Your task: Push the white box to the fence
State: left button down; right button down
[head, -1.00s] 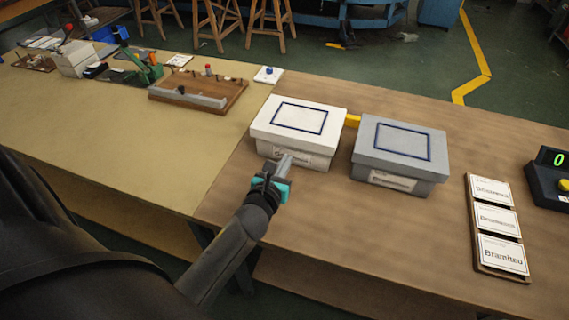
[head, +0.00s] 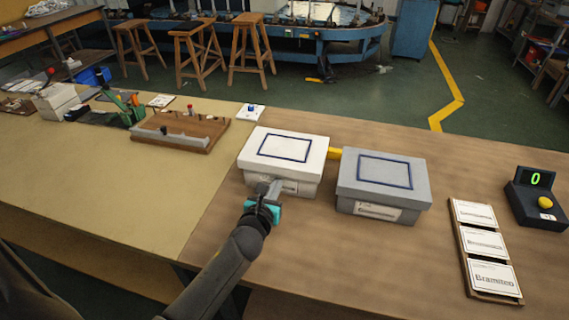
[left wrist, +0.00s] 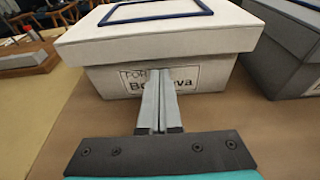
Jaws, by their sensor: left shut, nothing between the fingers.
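The white box (head: 284,160), with a lid and a dark blue rectangle on top, stands upright on the brown table, left of a grey box. My left gripper (head: 268,188) is shut and empty at the white box's near side. In the left wrist view, the two closed fingers (left wrist: 158,76) point at the printed label (left wrist: 195,82) on the box's front (left wrist: 108,78). They touch it or are very close; I cannot tell which. A yellow piece (head: 334,153), perhaps part of the fence, shows behind the boxes and is mostly hidden. My right gripper is not in view.
The grey box (head: 384,184) stands close on the right with a narrow gap. Further right are a card rack (head: 463,262) and a counter (head: 536,200) reading 0. A wooden tray (head: 180,132) and a small white card with a blue piece (head: 251,112) lie to the left and behind.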

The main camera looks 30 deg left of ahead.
aim_at(280, 176)
pick_arm(q)
jog(key=shift+w+a, duration=0.25)
jog(key=shift+w, duration=0.7)
jog(key=shift+w+a, duration=0.25)
jog(key=shift+w, duration=0.7)
jog(key=shift+s+d+p, duration=0.15)
jog(key=shift+s+d, duration=0.1)
jog(key=shift+s, duration=0.75)
jog(key=shift+s+d+p, duration=0.15)
jog(key=shift+s+d, duration=0.05)
jog(key=shift+s, duration=0.8)
jog(key=shift+s+d+p, duration=0.15)
jog(key=shift+s+d, duration=0.1)
jog(key=shift+s, duration=0.75)
